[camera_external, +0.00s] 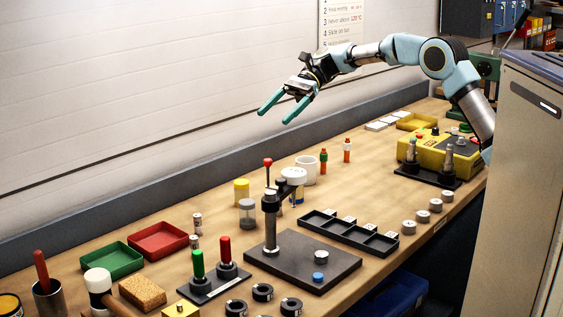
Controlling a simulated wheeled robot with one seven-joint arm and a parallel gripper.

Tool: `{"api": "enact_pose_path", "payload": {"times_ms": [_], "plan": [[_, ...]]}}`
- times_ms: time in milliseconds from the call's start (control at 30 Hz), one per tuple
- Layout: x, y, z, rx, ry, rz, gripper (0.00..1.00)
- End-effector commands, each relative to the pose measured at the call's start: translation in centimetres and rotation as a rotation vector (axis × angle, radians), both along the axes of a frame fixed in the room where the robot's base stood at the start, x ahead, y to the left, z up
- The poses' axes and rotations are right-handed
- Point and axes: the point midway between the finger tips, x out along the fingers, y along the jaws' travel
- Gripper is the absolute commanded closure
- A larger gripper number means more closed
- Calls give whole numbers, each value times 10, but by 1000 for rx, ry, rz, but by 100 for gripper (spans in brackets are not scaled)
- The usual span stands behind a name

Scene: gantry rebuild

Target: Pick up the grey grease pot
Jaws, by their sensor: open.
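A small grey pot (247,217) with a grey lid stands upright on the wooden bench, left of the black press. I take it to be the grey grease pot. A similar pot with a yellow lid (242,191) stands just behind it. My gripper (275,117) has two teal fingers spread apart, with nothing between them. It is in the air well above the bench, higher in the picture and slightly right of the grey pot, not touching anything.
A black press (271,222) with a red-knobbed lever stands right of the pot. A white cup (306,171) is behind it. A red tray (159,240) and green tray (112,261) lie left. A black compartment tray (348,233) lies right. The wall runs along the back.

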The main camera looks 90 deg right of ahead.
Motion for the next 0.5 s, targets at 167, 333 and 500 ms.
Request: {"api": "enact_pose_path", "payload": {"times_ms": [167,333,500], "plan": [[-1,-33,-13,104,1,-78,12],[-1,-29,-73,100,5,-73,12],[-2,-29,-135,98,4,-74,12]]}}
